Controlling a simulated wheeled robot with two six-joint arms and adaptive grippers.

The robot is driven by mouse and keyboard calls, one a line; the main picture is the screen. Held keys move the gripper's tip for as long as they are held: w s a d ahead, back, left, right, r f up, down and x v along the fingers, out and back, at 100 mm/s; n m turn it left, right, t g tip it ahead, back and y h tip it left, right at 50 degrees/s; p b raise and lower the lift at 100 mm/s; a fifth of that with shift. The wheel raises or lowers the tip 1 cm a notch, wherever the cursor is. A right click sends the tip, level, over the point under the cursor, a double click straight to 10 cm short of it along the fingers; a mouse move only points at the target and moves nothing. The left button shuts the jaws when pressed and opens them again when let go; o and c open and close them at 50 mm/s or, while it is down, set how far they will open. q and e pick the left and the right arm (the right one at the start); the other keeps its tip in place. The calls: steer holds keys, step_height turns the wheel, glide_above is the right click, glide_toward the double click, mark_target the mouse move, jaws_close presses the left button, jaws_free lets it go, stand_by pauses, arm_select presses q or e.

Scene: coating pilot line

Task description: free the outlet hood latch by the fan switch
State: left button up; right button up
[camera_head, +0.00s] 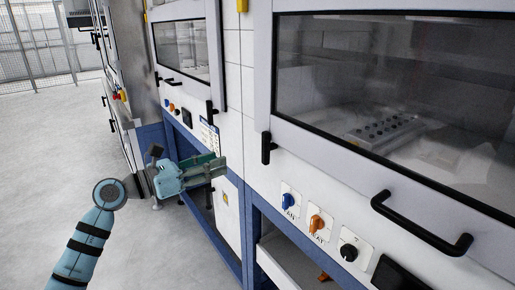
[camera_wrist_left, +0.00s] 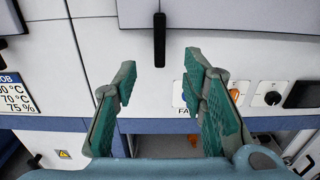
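The outlet hood latch (camera_head: 266,148) is a short black bar at the lower left corner of the near hood's sash. It hangs upright, and in the left wrist view the latch (camera_wrist_left: 159,40) stands beyond the gap between the fingers. The blue fan switch (camera_head: 289,201) sits below and right of it; in the left wrist view a finger partly hides it. My left gripper (camera_head: 221,166) is open and empty, left of and below the latch. Its green-padded fingers (camera_wrist_left: 160,82) are spread wide, apart from the latch. My right gripper is not in view.
An orange switch (camera_head: 317,224), a black knob (camera_head: 348,252) and a black sash handle (camera_head: 420,224) lie to the right. Another hood with its own latch (camera_head: 209,111) stands farther left. A label sheet (camera_wrist_left: 17,92) is on the panel. The floor at left is clear.

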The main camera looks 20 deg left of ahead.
mark_target(263, 146)
arm_select(q)
steer(key=p+x, duration=0.1)
steer(key=x, duration=1.3)
steer(key=shift+w, duration=0.1)
steer(key=shift+f, duration=0.1)
